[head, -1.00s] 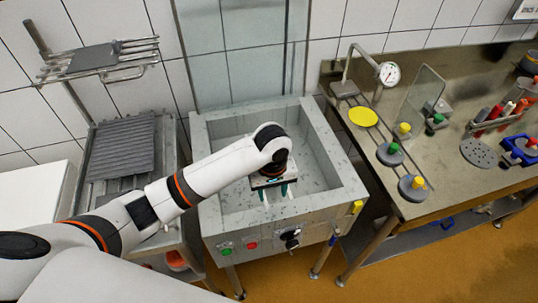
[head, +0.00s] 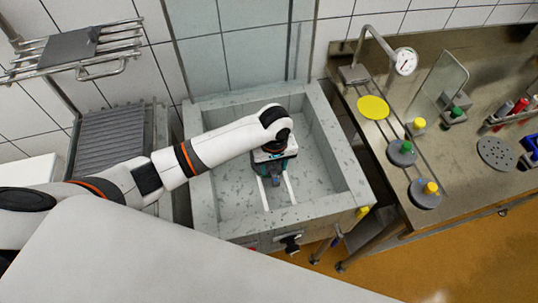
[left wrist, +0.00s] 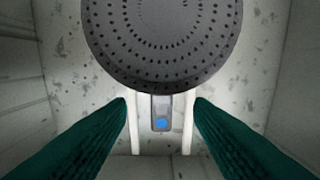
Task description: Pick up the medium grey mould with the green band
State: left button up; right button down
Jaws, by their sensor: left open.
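My left gripper (head: 272,172) is low inside the grey speckled basin. A dark grey round perforated disc (left wrist: 165,40) fills the top of that view, just ahead of the fingertips. It may be a mould; no green band shows on it, and its upper edge is cut off. In the head view my gripper hides this disc. My right gripper is not in view.
The basin (head: 335,205) has high walls around my gripper. Right, a steel bench (head: 440,215) holds grey discs with a green knob (head: 401,158) and a yellow knob (head: 424,198).

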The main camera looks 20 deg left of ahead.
aim_at(273, 172)
pick_arm(q)
jog(key=shift+w+f, duration=0.1)
jog(key=shift+f, duration=0.25)
notch_tip(273, 172, down, 5)
jog(key=shift+r, duration=0.1)
jog(key=shift+f, duration=0.45)
jog(key=shift+w, duration=0.1)
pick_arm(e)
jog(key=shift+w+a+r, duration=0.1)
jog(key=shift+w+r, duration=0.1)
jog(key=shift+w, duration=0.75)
pick_arm(q)
jog(key=shift+a, duration=0.1)
jog(key=c, duration=0.3)
grip_shut()
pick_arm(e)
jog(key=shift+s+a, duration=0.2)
